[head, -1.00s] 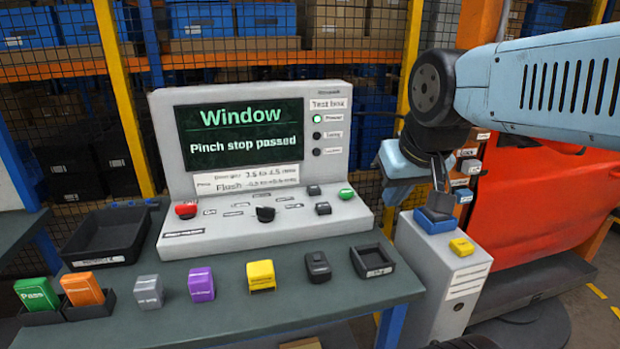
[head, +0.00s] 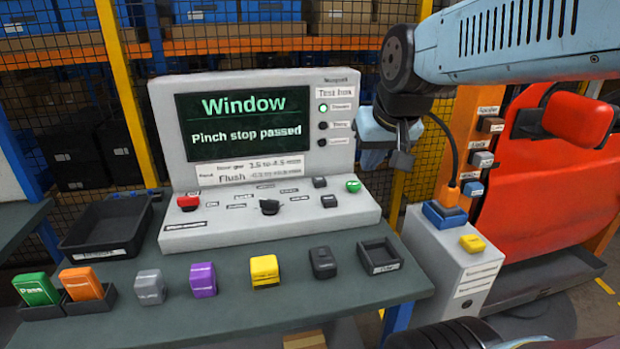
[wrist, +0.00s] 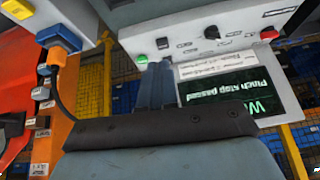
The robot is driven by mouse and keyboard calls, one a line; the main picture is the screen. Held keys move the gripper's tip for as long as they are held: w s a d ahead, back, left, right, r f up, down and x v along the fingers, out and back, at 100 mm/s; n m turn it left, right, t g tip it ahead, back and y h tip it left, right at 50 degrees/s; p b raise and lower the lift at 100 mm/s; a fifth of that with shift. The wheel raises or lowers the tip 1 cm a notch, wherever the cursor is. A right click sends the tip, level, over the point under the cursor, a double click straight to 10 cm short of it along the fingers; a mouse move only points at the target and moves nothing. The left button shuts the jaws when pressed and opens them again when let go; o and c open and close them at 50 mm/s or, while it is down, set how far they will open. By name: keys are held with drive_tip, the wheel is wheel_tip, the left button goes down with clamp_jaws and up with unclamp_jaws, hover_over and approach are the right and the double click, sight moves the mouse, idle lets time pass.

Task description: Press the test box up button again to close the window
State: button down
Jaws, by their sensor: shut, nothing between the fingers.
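The grey test box (head: 270,232) stands on the bench; its screen (head: 245,120) reads "Window" and "Pinch stop passed". On its sloped panel are a red button (head: 188,203), a black knob (head: 269,207), an upper dark button (head: 320,182), a lower dark button (head: 329,201) and a green button (head: 354,186). The button labels are too small to read surely. My gripper (head: 402,160) is shut and empty, just right of the test box in the head view. In the wrist view its fingers (wrist: 154,82) cover part of the panel beside the green button (wrist: 142,59).
A grey cabinet (head: 440,285) with a blue socket (head: 445,215) and yellow block (head: 472,243) stands right of the bench, before a red door panel (head: 540,210). A black tray (head: 105,232), stamps and a small empty tray (head: 380,257) lie on the bench.

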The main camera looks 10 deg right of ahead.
drive_tip(key=w+a+m, duration=0.1)
drive_tip(key=w, duration=0.9)
drive_tip(key=m+t, duration=0.3)
drive_tip(key=m, duration=0.3)
hover_over(321, 180)
wheel_tip(321, 180, down, 13)
drive_tip(key=shift+w+r+y, duration=0.1)
drive_tip(key=shift+y, duration=0.3)
drive_tip(key=shift+f, duration=4.4)
drive_tip(key=shift+f, duration=0.2)
drive_tip(key=shift+f, duration=0.15)
